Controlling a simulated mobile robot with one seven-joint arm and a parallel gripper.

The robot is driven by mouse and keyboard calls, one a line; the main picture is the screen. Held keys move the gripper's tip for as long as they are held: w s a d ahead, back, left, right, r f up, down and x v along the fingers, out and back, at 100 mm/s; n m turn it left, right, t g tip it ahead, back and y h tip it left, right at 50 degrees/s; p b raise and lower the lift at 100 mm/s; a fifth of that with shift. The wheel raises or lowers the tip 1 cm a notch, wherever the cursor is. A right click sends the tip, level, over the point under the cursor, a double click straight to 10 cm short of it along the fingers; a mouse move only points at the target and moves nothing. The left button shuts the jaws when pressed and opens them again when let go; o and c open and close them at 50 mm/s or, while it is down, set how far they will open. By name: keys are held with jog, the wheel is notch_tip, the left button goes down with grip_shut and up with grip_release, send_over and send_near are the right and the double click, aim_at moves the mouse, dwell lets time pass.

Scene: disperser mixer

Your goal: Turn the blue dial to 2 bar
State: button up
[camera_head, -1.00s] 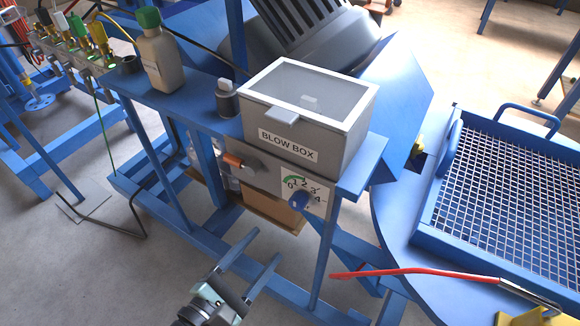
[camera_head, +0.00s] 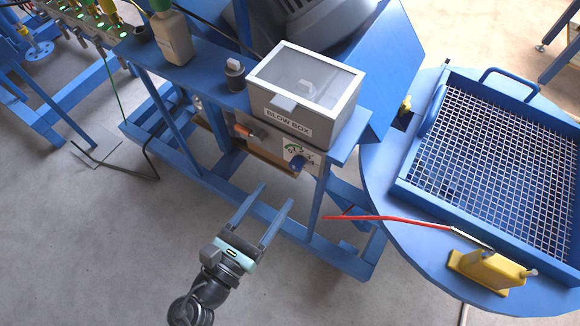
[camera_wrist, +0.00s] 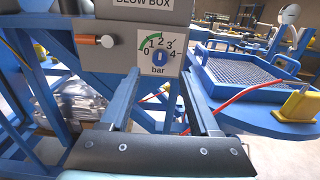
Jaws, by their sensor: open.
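The blue dial (camera_head: 297,163) sits on the front of a grey panel under the box labelled BLOW BOX. In the wrist view the dial (camera_wrist: 158,58) is centred in a white scale plate (camera_wrist: 160,47) marked 0 to 4 bar, with a green arc between 0 and about 2. The dial's white mark looks vertical; its exact reading is too small to tell. My gripper (camera_head: 272,216) is open and empty, in front of and below the dial. In the wrist view its fingers (camera_wrist: 162,104) reach toward the panel, apart from the dial.
An orange knob (camera_head: 242,131) is left of the dial. The grey BLOW BOX (camera_head: 309,92) stands above. A blue frame leg (camera_head: 319,203) stands close to my gripper's right. A red-handled tool (camera_head: 375,217) and a yellow block (camera_head: 488,268) lie to the right.

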aim_at(294, 168)
jog(key=x, duration=0.7)
jog(key=shift+w+d+p, duration=0.1)
jog(key=shift+w+p, duration=0.1)
jog(key=shift+p, duration=0.1)
grip_shut()
